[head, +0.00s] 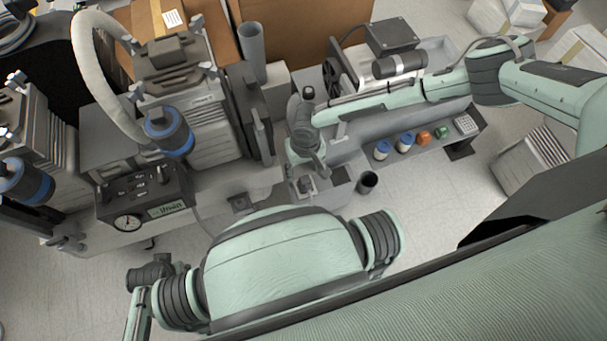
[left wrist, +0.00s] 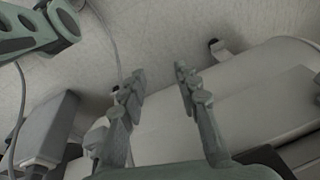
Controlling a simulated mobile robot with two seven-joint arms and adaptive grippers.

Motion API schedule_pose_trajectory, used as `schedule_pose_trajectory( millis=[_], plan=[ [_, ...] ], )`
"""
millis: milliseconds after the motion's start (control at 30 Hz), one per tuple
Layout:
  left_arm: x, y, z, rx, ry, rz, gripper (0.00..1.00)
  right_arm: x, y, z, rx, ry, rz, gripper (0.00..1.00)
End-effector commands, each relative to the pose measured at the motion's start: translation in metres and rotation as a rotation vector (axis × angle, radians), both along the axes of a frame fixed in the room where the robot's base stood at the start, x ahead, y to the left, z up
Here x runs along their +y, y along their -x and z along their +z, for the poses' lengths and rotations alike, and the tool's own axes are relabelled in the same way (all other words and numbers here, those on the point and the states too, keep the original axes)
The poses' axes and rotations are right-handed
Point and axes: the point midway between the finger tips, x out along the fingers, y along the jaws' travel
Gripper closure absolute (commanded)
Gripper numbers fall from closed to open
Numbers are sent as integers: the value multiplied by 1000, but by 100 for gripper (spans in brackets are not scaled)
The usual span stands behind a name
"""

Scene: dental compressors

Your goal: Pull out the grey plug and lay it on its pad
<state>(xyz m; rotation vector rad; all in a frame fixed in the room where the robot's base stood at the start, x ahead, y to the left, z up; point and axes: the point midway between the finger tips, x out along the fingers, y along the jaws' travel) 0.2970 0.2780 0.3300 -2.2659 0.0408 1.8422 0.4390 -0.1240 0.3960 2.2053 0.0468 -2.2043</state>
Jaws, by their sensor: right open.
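My right gripper (head: 306,187) points down at the right end of the bench, over a small light-grey block with dark parts. It is open. I cannot tell whether this block is the grey plug, as the fingers and wrist cover part of it. A small dark square (head: 241,203) lies on the bench to its left; whether it is the pad is unclear. In the left wrist view my left gripper (left wrist: 158,85) is open with nothing between its fingers. A grey block with a cable (left wrist: 45,135) shows at the left there; I cannot identify it.
A black gauge box (head: 143,197) and grey compressors with blue-banded filters (head: 168,132) stand at the left. A dark cup (head: 367,182) stands right of my right gripper. The floor in front is clear.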

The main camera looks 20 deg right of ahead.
Motion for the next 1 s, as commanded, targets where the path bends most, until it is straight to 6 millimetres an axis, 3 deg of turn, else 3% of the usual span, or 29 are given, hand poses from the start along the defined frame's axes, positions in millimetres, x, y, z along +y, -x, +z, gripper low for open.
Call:
schedule_pose_trajectory(
  millis=[533,667,1000],
  plan=[
    [-1,18,-7,34,0,2,68,-2,0,-4,2,6,-4,45],
    [-3,-5,16,-8,5,9,68,-2,0,-10,2,6,-4,45],
    [-10,-27,61,-46,26,38,68,-2,0,-27,1,5,-3,45]
  ],
)
